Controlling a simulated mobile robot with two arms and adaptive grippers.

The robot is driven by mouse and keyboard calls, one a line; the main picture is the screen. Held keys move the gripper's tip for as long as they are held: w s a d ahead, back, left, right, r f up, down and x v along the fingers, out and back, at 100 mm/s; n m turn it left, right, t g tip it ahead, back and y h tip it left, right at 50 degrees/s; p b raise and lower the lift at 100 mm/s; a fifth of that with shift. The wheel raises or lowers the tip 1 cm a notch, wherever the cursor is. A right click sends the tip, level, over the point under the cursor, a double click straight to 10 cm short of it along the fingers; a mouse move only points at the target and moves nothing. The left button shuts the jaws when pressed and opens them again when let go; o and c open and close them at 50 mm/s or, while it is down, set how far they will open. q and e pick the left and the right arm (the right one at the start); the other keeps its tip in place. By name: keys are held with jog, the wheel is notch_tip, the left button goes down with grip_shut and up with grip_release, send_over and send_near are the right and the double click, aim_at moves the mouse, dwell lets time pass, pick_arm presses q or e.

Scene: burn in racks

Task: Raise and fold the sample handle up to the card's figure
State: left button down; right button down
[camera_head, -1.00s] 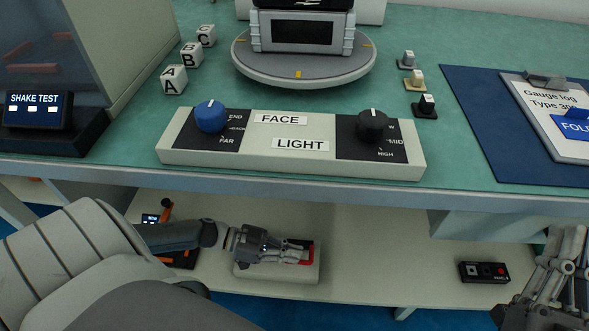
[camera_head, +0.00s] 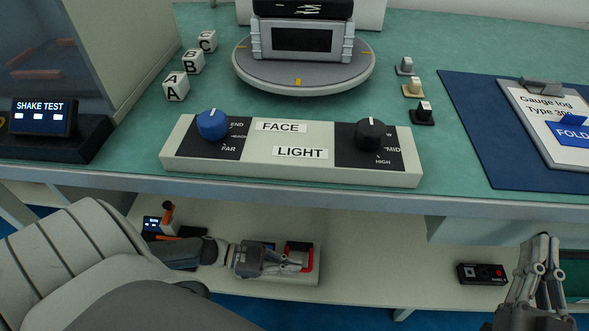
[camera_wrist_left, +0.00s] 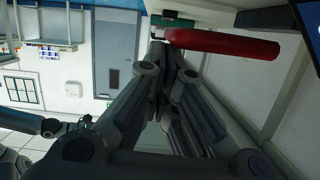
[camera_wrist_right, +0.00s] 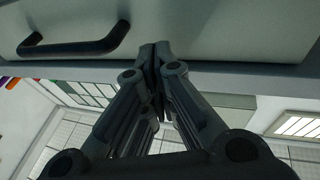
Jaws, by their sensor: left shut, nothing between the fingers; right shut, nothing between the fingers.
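A red handle (camera_head: 308,258) stands on a pale box (camera_head: 300,279) on the lower shelf. My left gripper (camera_head: 299,267) is shut and empty beside the handle, its fingertips at or near the handle's front side; I cannot tell if they touch. In the left wrist view a red bar (camera_wrist_left: 225,44) lies just past the closed fingertips. A blue card (camera_head: 574,132) marked "FOLD" is on the clipboard (camera_head: 545,118); its figure is cut off by the picture's edge. My right gripper (camera_head: 541,240) is shut and empty at lower right, away from the box.
The bench edge (camera_head: 300,191) overhangs the shelf above my left arm. A small orange-levered device (camera_head: 168,220) stands left of the box. A black button box (camera_head: 482,274) lies right. The shelf between is clear. A dark pull handle (camera_wrist_right: 75,47) shows in the right wrist view.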

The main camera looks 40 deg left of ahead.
pick_arm(q)
jog(key=shift+r, duration=0.1)
dwell(0.5)
